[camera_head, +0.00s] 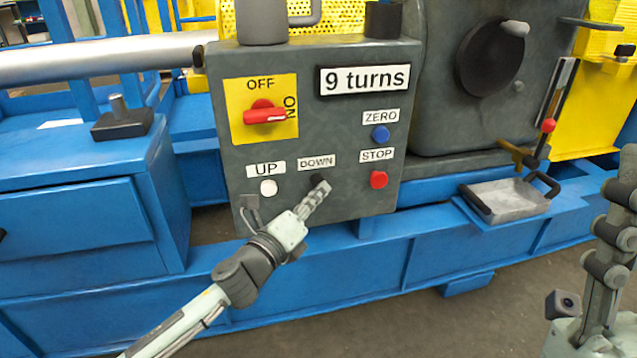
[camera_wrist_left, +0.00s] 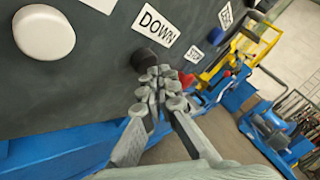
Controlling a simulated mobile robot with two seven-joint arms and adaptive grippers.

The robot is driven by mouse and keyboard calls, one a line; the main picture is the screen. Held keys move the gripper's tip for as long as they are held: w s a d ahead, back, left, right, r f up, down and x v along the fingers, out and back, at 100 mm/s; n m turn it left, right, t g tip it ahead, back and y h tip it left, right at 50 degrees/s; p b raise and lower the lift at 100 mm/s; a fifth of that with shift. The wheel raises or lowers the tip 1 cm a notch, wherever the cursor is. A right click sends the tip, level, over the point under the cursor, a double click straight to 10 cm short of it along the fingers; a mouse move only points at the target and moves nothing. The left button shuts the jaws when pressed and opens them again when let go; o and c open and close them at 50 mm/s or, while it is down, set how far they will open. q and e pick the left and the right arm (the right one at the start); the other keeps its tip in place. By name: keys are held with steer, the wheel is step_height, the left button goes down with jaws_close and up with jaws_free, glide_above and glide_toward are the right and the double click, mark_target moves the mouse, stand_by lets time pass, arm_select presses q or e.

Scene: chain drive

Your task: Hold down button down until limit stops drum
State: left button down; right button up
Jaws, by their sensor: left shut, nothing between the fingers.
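The black DOWN button (camera_head: 320,184) is on the grey control panel (camera_head: 335,125), under its DOWN label (camera_head: 316,162). My left gripper (camera_head: 318,190) is shut and empty, its fingertips at the button's lower edge. In the left wrist view the fingertips (camera_wrist_left: 155,76) overlap the bottom of the black button (camera_wrist_left: 144,60); I cannot tell whether they press it. The panel's display (camera_head: 364,79) reads "9 turns". My right gripper (camera_head: 628,175) is partly cut off at the right edge, so its fingers cannot be judged. I cannot identify the drum or limit for certain.
The panel also has a white UP button (camera_head: 268,188), red STOP button (camera_head: 378,180), blue ZERO button (camera_head: 381,134) and red rotary switch (camera_head: 265,112). A blue frame (camera_head: 370,262) runs below. A grey tray (camera_head: 508,198) sits to the right; open floor lies in front.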

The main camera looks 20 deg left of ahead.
arm_select(q)
steer(key=shift+w+a, duration=0.3)
steer(key=shift+w, duration=0.1)
stand_by(1.2)
stand_by(5.6)
steer(key=shift+s+d, duration=0.55)
steer(key=shift+s, duration=0.25)
